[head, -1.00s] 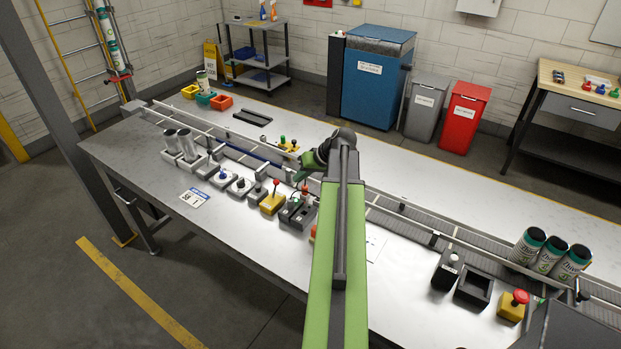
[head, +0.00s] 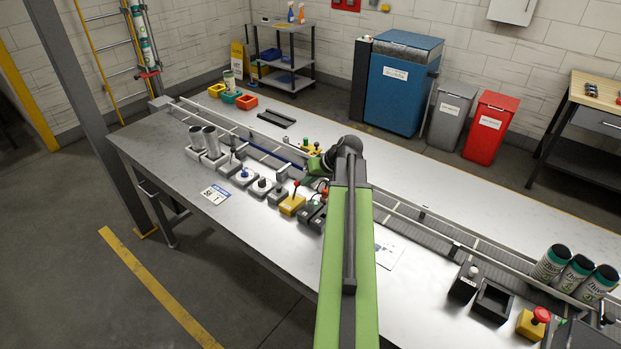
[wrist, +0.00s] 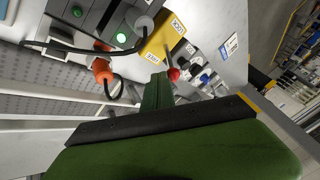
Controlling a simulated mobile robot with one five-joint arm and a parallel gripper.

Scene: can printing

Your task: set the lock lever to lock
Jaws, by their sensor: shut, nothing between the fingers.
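The lock lever is a red ball (head: 296,184) on a thin stem. It stands on a yellow box (head: 291,206) near the middle of the workbench. My gripper (wrist: 158,92) is shut and empty, close to the ball. Whether it touches the ball I cannot tell. In the head view my gripper (head: 318,166) is partly hidden by my arm, just right of the lever.
Dark control boxes (head: 311,214) stand right of the yellow box, and grey boxes with knobs (head: 262,186) stand left. An orange plug with a black cable (wrist: 103,72) is left of the fingers. The conveyor (head: 420,235) runs behind. The bench front is mostly clear.

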